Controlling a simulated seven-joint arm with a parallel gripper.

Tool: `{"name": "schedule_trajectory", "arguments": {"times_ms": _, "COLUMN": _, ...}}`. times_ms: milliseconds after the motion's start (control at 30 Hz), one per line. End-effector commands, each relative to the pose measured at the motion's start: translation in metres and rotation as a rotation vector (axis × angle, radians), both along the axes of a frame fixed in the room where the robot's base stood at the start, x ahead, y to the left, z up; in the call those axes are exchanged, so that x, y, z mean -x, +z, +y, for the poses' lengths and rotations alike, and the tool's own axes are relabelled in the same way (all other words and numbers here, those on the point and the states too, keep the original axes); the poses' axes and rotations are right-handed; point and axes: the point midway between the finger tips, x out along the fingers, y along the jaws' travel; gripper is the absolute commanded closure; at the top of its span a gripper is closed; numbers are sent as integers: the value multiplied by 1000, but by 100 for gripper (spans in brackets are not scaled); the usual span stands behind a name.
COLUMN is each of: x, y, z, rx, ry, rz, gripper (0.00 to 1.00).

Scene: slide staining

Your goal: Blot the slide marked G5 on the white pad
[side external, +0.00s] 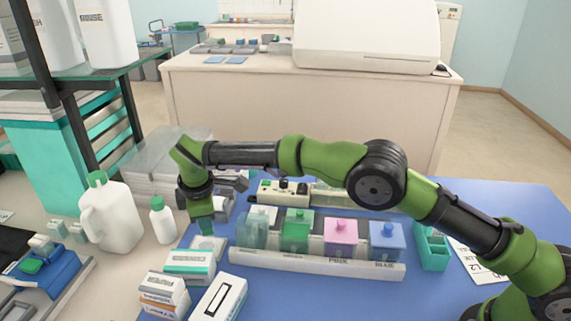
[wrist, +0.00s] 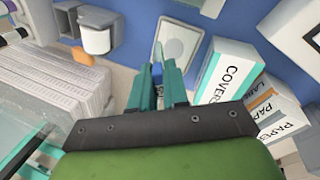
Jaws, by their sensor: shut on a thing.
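A white pad in a pale grey tray (wrist: 181,42) lies on the blue mat just beyond the fingertips. In the side view my gripper (side external: 204,226) points down above the pad's tray (side external: 209,243), left of the staining jars. Whether the held piece touches the pad cannot be told; the fingers hide the contact.
A white rack (side external: 316,262) holds clear, green, pink (side external: 340,235) and blue (side external: 386,240) jars, right of my gripper. Cartons (side external: 190,264) stand close in front, including a COVER box (wrist: 228,72). A white jug (side external: 109,215) and small bottle (side external: 162,220) stand left.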

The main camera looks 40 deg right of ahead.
Motion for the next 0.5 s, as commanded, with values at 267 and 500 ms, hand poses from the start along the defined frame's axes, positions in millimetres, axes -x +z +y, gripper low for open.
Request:
{"name": "schedule_trajectory", "arguments": {"times_ms": 267, "x": -1, "y": 26, "z": 1, "rx": -2, "ry": 0, "rz": -7, "gripper": 100}}
{"name": "schedule_trajectory", "arguments": {"times_ms": 500, "x": -1, "y": 40, "z": 1, "rx": -3, "ry": 1, "rz": -6, "gripper": 100}}
